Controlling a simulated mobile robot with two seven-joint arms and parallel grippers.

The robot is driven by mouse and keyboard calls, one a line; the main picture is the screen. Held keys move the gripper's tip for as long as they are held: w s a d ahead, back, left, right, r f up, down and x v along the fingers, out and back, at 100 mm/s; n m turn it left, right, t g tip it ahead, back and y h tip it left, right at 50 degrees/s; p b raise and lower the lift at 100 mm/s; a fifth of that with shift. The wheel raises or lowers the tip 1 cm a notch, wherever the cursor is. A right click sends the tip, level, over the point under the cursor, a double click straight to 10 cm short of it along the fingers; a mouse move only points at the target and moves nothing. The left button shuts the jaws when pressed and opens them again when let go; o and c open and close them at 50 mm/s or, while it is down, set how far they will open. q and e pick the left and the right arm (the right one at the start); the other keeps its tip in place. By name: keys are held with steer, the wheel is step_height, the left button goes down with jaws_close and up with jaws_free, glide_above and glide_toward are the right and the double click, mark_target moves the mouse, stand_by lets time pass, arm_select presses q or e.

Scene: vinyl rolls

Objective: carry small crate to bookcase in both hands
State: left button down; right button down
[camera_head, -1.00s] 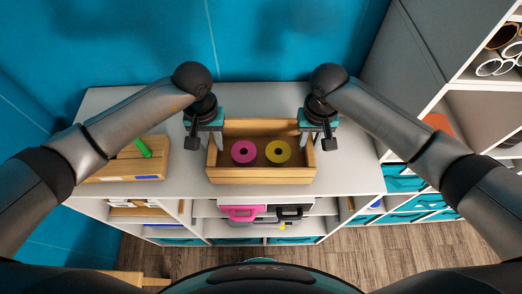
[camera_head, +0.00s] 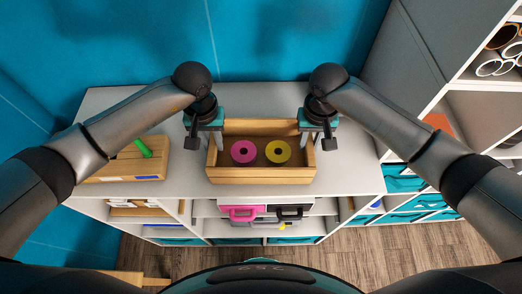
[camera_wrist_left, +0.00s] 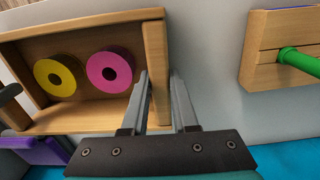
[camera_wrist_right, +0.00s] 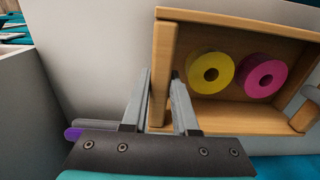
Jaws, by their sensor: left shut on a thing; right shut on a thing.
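The small wooden crate (camera_head: 261,176) sits on the white top of a low shelf unit (camera_head: 345,165) in the head view. It holds a magenta roll (camera_head: 243,152) and a yellow roll (camera_head: 278,152), lying flat side by side. My left gripper (camera_head: 213,138) is shut on the crate's left end wall, which stands between its fingers in the left wrist view (camera_wrist_left: 157,75). My right gripper (camera_head: 308,138) is shut on the right end wall, between its fingers in the right wrist view (camera_wrist_right: 162,70). I cannot tell whether the crate touches the top.
A wooden box (camera_head: 125,170) with a green-handled thing (camera_head: 143,147) stands left of the crate. A tall grey-white shelving unit (camera_head: 455,95) with rolled tubes rises at the right; whether it is the bookcase is unclear. A blue wall is behind. Teal bins (camera_head: 405,180) sit lower right.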

arm_select(q)
steer(key=shift+r, duration=0.15)
arm_select(e)
steer(key=shift+r, duration=0.15)
